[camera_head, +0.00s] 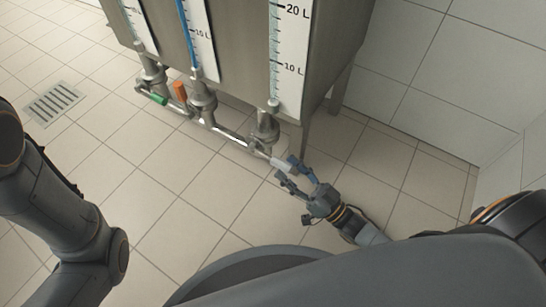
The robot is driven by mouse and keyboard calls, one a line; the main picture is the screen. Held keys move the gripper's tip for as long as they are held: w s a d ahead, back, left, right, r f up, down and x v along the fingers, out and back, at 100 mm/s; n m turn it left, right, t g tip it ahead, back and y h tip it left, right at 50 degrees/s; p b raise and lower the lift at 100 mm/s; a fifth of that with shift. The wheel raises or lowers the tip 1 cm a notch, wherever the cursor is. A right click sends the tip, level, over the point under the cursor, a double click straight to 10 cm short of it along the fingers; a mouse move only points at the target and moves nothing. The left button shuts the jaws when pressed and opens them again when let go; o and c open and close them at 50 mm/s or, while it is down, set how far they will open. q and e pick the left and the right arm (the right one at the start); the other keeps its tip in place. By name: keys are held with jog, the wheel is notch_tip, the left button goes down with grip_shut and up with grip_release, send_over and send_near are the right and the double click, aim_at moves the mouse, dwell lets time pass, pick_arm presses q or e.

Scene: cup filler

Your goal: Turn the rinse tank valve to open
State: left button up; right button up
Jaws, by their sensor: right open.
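A steel tank unit (235,45) stands at the top with several valves along its lower pipes. The nearest valve (267,130) has a pale white handle (280,164) that points toward the lower right. Two more valves carry an orange handle (180,91) standing up and a green handle (157,98) lying along the pipe. No label naming the rinse tank is readable. My right gripper (288,170) is open, with its fingertips at the pale handle, one on either side of it. Contact cannot be told. My left arm is at the left, its gripper out of view.
Level scales (289,55) marked in litres are on the tank front. A metal leg (304,138) stands just beyond my right gripper. A tiled wall (430,70) is at the right. The tiled floor (160,190) is clear, with a drain grate (54,103) at the left.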

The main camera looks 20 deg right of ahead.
aim_at(274, 157)
jog(key=b+x, duration=0.1)
jog(key=x, duration=0.3)
jog(key=shift+w+a, duration=0.2)
jog(key=shift+w, duration=0.05)
jog(key=shift+b+x, duration=0.4)
jog(key=shift+x, duration=0.35)
jog(key=shift+c, duration=0.4)
grip_shut()
